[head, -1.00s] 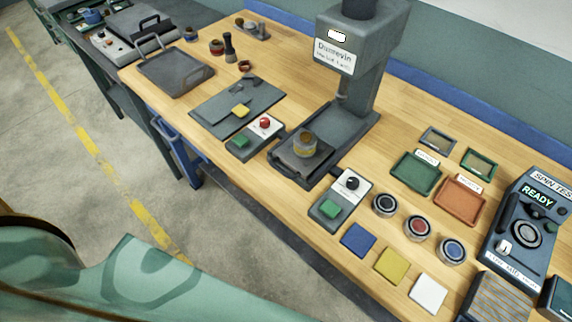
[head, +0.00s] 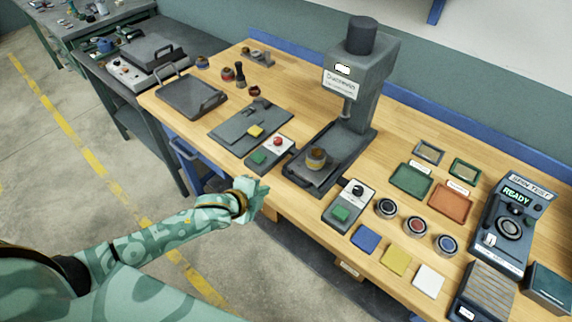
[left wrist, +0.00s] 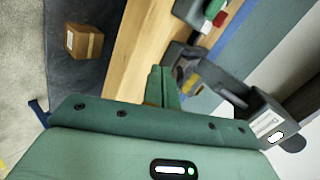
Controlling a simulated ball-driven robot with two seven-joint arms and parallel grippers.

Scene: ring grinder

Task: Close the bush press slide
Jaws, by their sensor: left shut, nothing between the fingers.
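The bush press (head: 360,90) is a grey column machine labelled "Dunrevin" at the back of the bench. My left gripper (head: 265,188) is shut and empty, just off the bench's front edge, left of and nearer than the slide. In the left wrist view its shut fingers (left wrist: 164,86) point towards the bench, and the press head (left wrist: 264,122) shows at the right. My right gripper is not in view.
A control box with green and red buttons (head: 269,152) sits left of the slide, and another with a black knob (head: 349,207) sits right of it. Round pots and coloured squares line the front right. A cardboard box (left wrist: 85,41) lies below the bench.

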